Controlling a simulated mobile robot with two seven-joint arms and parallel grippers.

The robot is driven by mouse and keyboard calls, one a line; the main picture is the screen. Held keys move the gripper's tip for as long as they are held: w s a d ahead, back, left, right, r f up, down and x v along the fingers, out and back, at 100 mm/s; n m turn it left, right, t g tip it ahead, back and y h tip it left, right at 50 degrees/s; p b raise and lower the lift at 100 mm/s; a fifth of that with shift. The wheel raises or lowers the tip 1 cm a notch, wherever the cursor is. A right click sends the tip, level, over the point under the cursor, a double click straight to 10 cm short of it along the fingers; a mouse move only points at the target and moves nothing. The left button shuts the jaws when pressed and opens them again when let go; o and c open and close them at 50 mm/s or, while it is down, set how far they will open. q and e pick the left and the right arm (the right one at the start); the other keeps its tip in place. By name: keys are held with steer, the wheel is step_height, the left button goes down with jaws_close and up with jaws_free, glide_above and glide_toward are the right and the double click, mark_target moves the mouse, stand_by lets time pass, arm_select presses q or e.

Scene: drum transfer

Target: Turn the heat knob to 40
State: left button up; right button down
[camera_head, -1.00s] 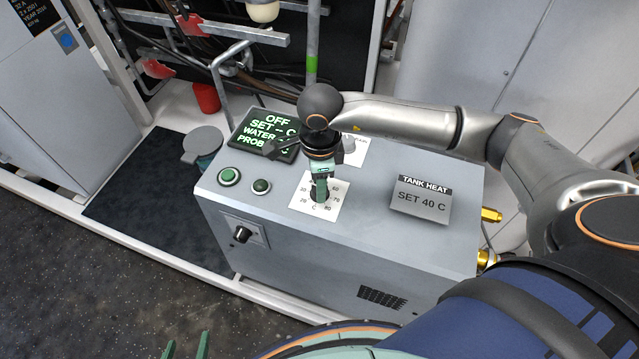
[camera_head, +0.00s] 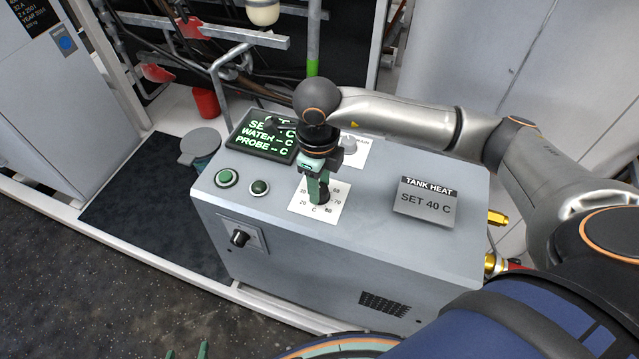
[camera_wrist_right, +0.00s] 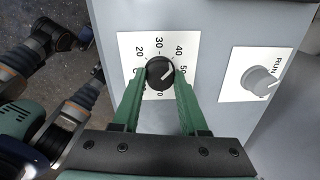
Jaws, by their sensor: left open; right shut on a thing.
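The heat knob (camera_wrist_right: 160,74) is round and black with a white pointer line, on a white numbered dial plate (camera_wrist_right: 130,42). In the right wrist view the pointer aims up and right, between 40 and 50. My right gripper (camera_wrist_right: 158,80) has its green fingers shut on the knob, one on each side. In the head view the right gripper (camera_head: 319,194) comes down from above and hides most of the knob and part of the dial. The sign (camera_head: 425,200) reads TANK HEAT, SET 40 C. My left gripper (camera_head: 187,351) is open and empty at the bottom edge, mostly out of frame.
The dial sits on a grey cabinet (camera_head: 370,245). A dark display (camera_head: 265,138) with green text is partly hidden by my right arm. Two green buttons (camera_head: 227,178) are left of the dial. Another knob (camera_wrist_right: 258,80) marked RUN is beside it. A black switch (camera_head: 240,238) is on the front.

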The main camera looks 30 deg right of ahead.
stand_by(0.4)
steer(key=shift+c, duration=2.2)
jaws_free()
step_height(320, 180, up, 13)
steer(key=shift+s+a+f, duration=0.15)
steer(key=shift+a, duration=0.05)
steer(key=shift+f, duration=0.1)
